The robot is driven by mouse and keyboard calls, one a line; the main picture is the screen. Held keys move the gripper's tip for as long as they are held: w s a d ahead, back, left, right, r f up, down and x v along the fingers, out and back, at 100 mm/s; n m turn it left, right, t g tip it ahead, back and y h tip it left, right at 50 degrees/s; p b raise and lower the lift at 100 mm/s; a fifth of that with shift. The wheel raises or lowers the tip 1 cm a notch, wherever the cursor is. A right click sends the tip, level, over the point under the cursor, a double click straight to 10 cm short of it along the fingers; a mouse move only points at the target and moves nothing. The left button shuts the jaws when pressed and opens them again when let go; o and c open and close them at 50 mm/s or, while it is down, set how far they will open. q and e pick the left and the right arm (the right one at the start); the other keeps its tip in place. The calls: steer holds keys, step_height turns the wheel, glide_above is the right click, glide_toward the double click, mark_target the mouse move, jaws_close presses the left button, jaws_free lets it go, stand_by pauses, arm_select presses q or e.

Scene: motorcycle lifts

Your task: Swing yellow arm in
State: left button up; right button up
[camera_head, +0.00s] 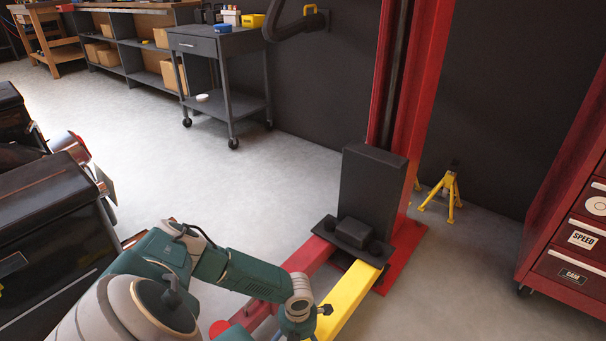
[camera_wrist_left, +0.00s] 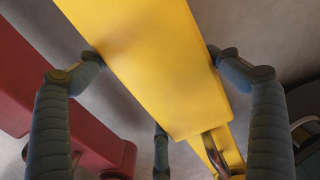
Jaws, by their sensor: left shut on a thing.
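The yellow arm (camera_head: 350,299) of the red lift (camera_head: 419,120) reaches from the black carriage block at the post's foot toward the bottom edge of the head view. My left gripper (camera_head: 303,322) is at its near part, partly cut off by the frame's edge. In the left wrist view the yellow arm (camera_wrist_left: 150,45) runs between the fingers of my left gripper (camera_wrist_left: 155,56), which are shut on its two sides. A third finger is partly hidden below it. The red arm (camera_head: 307,257) lies to the left of the yellow arm. My right gripper is out of view.
A black carriage block (camera_head: 372,190) stands on the post. A red tool cabinet (camera_head: 567,210) is at the right, and a yellow jack stand (camera_head: 443,191) stands behind the post. A grey cart (camera_head: 218,78) is at the back. Dark motorcycle parts or cases fill the left; the floor between is clear.

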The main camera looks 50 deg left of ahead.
arm_select(q)
steer(key=shift+a, duration=0.65)
steer(key=o, duration=1.4)
steer(key=shift+o, duration=0.2)
steer(key=shift+r, duration=0.5)
steer(key=r, duration=1.1)
steer(key=shift+d, duration=0.3)
steer(key=shift+d, duration=0.1)
